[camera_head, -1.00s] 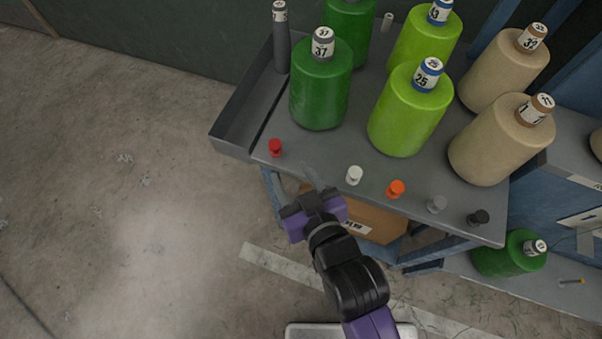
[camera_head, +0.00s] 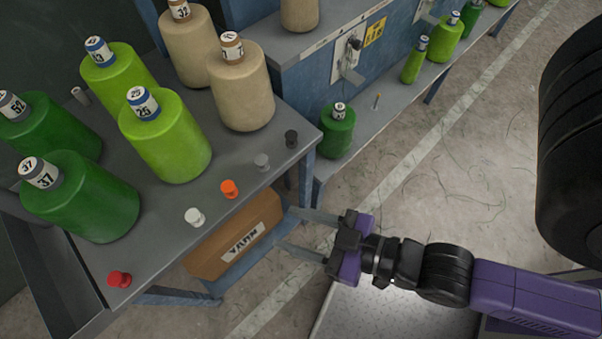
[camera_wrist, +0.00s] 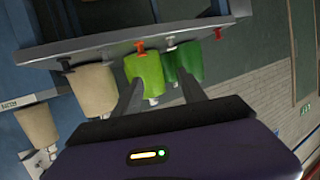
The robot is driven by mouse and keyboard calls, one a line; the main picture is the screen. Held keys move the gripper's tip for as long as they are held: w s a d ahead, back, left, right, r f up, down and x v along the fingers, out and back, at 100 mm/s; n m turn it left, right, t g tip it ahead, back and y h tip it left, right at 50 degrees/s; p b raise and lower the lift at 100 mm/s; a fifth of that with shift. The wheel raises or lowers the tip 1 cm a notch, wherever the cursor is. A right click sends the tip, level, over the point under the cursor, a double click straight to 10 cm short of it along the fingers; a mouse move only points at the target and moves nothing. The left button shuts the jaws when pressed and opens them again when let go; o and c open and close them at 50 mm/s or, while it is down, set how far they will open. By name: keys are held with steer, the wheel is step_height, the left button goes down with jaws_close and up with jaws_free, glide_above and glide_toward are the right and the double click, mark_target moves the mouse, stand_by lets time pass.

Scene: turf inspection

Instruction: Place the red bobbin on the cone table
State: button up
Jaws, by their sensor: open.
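In the wrist view a red bobbin (camera_wrist: 217,32) shows at the table's edge. My gripper (camera_head: 284,228) is open and empty. It is off the table's front edge, to the right of the red bobbin and well apart from it, beside the carton below. In the wrist view my two fingers (camera_wrist: 160,82) point toward the table and its cones.
White (camera_head: 194,217), orange (camera_head: 229,189), grey (camera_head: 262,162) and black (camera_head: 291,139) bobbins line the front edge. Large green, lime and beige cones stand behind them. A YARN carton (camera_head: 236,232) sits below. A blue-framed shelf (camera_head: 385,107) extends right; open floor lies in front.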

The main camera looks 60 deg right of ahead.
steer(key=s+d+r+h, duration=0.1)
steer(key=s+d+r, duration=0.2)
steer(key=s, duration=0.1)
steer(key=shift+s+d+r, duration=0.25)
steer(key=shift+s+r, duration=0.1)
steer(key=shift+r, duration=0.05)
